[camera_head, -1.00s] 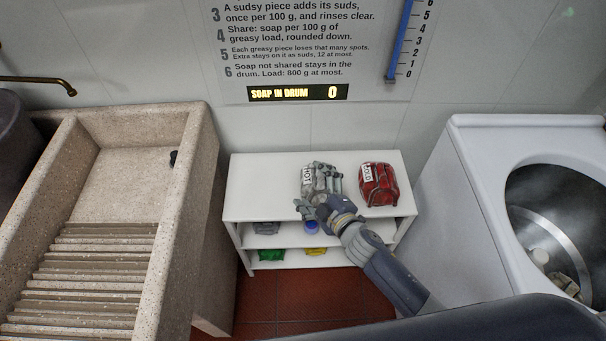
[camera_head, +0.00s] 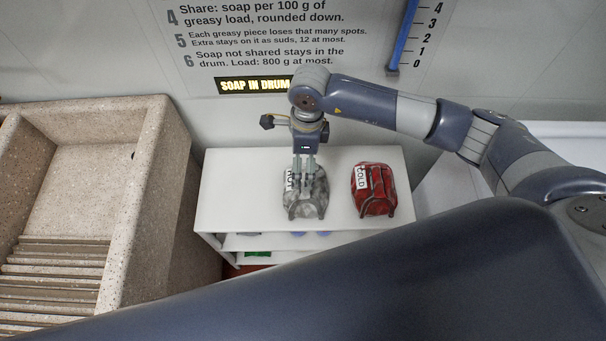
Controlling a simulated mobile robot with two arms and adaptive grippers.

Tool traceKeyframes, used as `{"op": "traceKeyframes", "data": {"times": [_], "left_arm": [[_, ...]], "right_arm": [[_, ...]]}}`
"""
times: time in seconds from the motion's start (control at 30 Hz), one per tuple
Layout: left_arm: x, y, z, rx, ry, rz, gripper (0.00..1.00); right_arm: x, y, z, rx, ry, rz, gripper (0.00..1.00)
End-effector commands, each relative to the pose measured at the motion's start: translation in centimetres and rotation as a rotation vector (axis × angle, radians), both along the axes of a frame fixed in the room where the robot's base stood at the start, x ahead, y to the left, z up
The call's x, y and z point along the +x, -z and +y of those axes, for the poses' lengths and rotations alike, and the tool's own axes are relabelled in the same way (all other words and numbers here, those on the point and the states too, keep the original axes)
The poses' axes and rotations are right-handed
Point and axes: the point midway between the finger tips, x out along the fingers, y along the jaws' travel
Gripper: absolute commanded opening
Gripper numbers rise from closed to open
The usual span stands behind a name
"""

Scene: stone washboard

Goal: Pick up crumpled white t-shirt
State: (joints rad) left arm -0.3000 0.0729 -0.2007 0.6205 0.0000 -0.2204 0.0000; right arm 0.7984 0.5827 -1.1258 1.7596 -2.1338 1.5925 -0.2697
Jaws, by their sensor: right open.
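A crumpled grey-white bundle (camera_head: 311,196) with a tag partly reading "HOT" lies on top of the white shelf unit (camera_head: 237,190). It is the only whitish cloth-like thing I see there. My right gripper (camera_head: 304,180) points down at it from above, its fingers open over the bundle's upper part and covering some of it. I cannot tell whether the fingers touch it. The bundle appears to rest on the shelf. My left gripper is not in view.
A red bundle (camera_head: 376,190) tagged "COLD" lies just right of the whitish one. A stone washboard sink (camera_head: 150,205) stands at left. A white machine (camera_head: 440,190) at right is mostly hidden by my arm. The wall display (camera_head: 250,86) is partly covered.

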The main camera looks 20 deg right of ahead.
Motion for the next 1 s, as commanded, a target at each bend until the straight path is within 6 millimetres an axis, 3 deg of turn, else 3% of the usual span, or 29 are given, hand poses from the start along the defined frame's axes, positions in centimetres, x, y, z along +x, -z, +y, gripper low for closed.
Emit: {"op": "traceKeyframes", "data": {"times": [0.17, 0.5, 0.73, 1.0], "left_arm": [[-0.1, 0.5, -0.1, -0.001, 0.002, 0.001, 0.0], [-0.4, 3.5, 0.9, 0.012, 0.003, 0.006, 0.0], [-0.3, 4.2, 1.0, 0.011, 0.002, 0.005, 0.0], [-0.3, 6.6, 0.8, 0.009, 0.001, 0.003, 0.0]], "right_arm": [[0.6, 0.3, -1.9, -0.078, -0.012, -0.023, 0.91], [0.6, 5.1, -1.8, -0.075, -0.011, -0.021, 0.91], [0.6, 6.3, -1.6, -0.073, -0.01, -0.022, 0.91], [0.8, 10.2, -1.3, -0.073, -0.011, -0.021, 0.91]]}}
